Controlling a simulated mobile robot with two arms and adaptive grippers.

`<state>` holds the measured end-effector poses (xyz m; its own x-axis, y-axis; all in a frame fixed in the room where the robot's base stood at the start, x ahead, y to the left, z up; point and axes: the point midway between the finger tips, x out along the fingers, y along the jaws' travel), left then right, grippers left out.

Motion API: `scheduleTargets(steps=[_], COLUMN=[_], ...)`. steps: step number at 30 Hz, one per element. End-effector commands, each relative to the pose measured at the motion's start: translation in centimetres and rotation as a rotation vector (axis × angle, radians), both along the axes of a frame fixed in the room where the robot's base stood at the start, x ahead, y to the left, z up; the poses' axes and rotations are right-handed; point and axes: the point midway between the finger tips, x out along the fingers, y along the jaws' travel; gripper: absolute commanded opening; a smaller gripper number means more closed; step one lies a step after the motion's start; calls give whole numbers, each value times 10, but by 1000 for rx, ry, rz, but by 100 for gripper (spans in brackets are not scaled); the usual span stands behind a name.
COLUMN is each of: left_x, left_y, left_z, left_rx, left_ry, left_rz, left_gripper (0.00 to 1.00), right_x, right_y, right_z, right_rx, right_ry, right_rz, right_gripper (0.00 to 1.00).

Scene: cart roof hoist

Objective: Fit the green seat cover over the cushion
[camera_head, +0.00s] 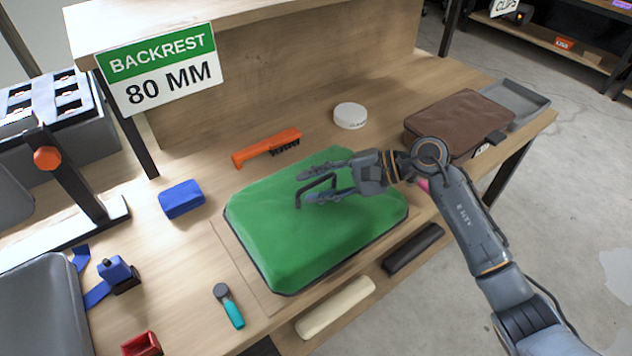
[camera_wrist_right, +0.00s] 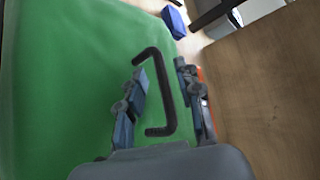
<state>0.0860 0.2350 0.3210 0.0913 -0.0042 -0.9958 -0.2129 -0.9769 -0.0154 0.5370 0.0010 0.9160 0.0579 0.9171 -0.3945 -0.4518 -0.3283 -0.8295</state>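The green seat cover (camera_head: 290,240) lies over a padded block on a thin board on the bench, with a dark line along its lower edge. It fills the left of the right wrist view (camera_wrist_right: 50,90). My right gripper (camera_head: 312,188) is over the cover's upper right part. Its two fingers (camera_wrist_right: 160,100) stand apart in the wrist view. A black C-shaped bracket (camera_wrist_right: 172,90) shows between them; I cannot tell whether it touches them or the cover. The cushion itself is hidden under the cover. My left gripper is not in view.
A brown cushion (camera_head: 458,122) lies at right. A teal-handled tool (camera_head: 230,307), cream bar (camera_head: 335,307) and black bar (camera_head: 413,248) lie in front.

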Motion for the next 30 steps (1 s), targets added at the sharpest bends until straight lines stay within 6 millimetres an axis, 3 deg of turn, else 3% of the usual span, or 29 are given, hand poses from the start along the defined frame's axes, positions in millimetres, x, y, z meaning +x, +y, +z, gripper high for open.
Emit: scheduleTargets(steps=[11, 24, 30], left_x=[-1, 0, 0], left_y=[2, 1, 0], left_z=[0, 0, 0], left_rx=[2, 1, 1], left_ry=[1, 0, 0], left_rz=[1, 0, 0], left_gripper=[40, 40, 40], right_x=[1, -4, -6], right_y=[-6, -83, -105], right_z=[2, 35, 46], right_rx=[-1, -2, -1], right_ry=[-2, -3, -2], right_rz=[-2, -4, -2], right_gripper=[38, 38, 38])
